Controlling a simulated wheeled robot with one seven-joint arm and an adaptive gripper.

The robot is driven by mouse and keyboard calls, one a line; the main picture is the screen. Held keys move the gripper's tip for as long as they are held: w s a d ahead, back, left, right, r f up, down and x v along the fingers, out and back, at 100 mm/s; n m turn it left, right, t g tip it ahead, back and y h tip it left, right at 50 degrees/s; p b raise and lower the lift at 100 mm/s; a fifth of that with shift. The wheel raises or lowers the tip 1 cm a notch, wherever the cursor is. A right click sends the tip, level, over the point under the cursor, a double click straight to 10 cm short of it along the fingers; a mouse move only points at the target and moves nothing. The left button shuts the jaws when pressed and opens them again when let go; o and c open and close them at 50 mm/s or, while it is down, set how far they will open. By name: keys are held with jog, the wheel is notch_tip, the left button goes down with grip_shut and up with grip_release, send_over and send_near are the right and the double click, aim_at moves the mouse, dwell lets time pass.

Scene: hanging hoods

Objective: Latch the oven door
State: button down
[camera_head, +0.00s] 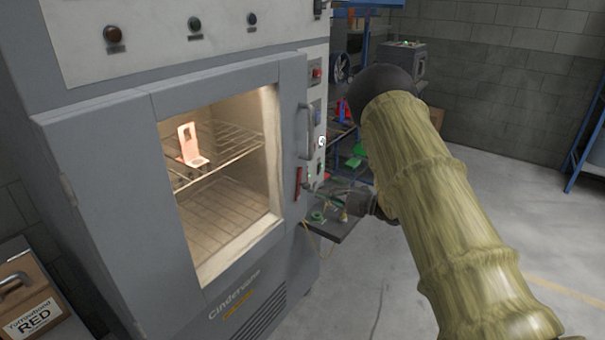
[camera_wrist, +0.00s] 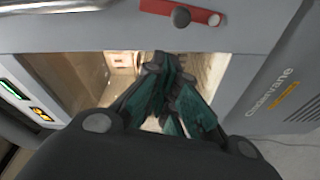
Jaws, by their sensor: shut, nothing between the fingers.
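The grey oven door (camera_head: 120,175) has a lit window, and a wire rack with a copper-coloured bracket (camera_head: 190,145) shows through it. The door looks shut or nearly so; I cannot tell if it is fully flush. Its vertical handle (camera_head: 309,130) is at the right edge. The red latch (camera_head: 298,183) is below the handle, upright in the head view. In the wrist view the red latch (camera_wrist: 205,14) is at the top, with a dark knob. My gripper (camera_head: 328,197) is shut and empty, right of and slightly below the latch, apart from it; teal fingers (camera_wrist: 172,80) fill the wrist view's middle.
A small side shelf (camera_head: 338,229) with a green ring and other items juts out beneath my gripper. A control strip with buttons (camera_head: 317,85) runs beside the door. A labelled wooden box (camera_head: 40,300) stands at lower left. The floor at right is open.

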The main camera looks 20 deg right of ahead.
aim_at(291, 172)
jog(key=r+n, duration=0.1)
jog(key=r+n+g+y, duration=0.1)
jog(key=r, duration=0.1)
jog(key=shift+w+d+r+y, duration=0.15)
jog(key=shift+d+r+y, duration=0.05)
jog(key=shift+r+y, duration=0.1)
jog(key=p+x, duration=0.4)
jog(key=x, duration=0.6)
jog(key=shift+a, duration=0.1)
jog(key=shift+w+d+f+p, duration=0.2)
jog(key=shift+w+d+p, duration=0.25)
jog(key=shift+d, duration=0.15)
jog(key=shift+w+d+f+p, duration=0.2)
jog(key=shift+w+d+p, duration=0.2)
jog(key=shift+d, duration=0.25)
jog(key=shift+w+d+f, duration=0.15)
jog(key=shift+w+d, duration=0.15)
jog(key=shift+w, duration=0.05)
jog(key=shift+d, duration=0.1)
jog(key=shift+w+f, duration=0.1)
jog(key=shift+f, duration=0.05)
